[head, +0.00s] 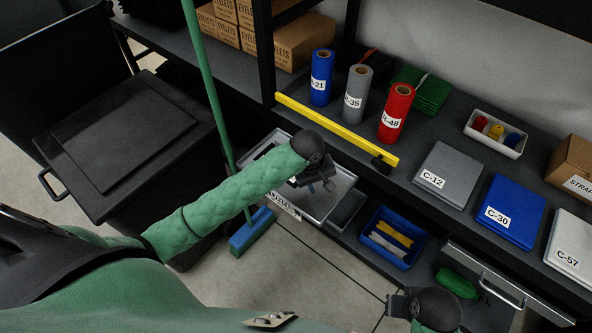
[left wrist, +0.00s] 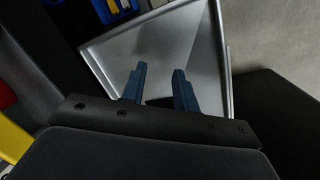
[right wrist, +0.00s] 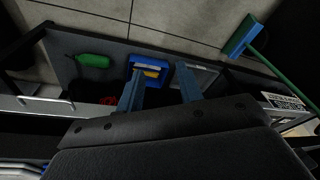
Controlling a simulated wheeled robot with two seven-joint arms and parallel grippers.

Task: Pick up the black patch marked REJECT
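A grey metal tray (head: 338,192) sits on the lower shelf, with a white label on its front edge that my arm partly covers. A dark flat piece (head: 265,150) shows at its far left; I cannot read REJECT on it. My left gripper (head: 322,186) is open and empty over the tray. In the left wrist view its two blue fingers (left wrist: 160,82) stand apart above the tray (left wrist: 200,50), and a dark strip (left wrist: 160,102) shows between them; I cannot tell whether it is the patch. My right gripper (right wrist: 160,85) is open and empty, at the lower right in the head view.
A yellow bar (head: 335,128) runs along the upper shelf's front edge. Blue, grey and red rolls (head: 396,112) stand behind it. A blue bin (head: 370,245) with yellow and grey pieces is right of the tray. A green broom (head: 250,232) leans at its left. An open drawer (head: 500,275) is at lower right.

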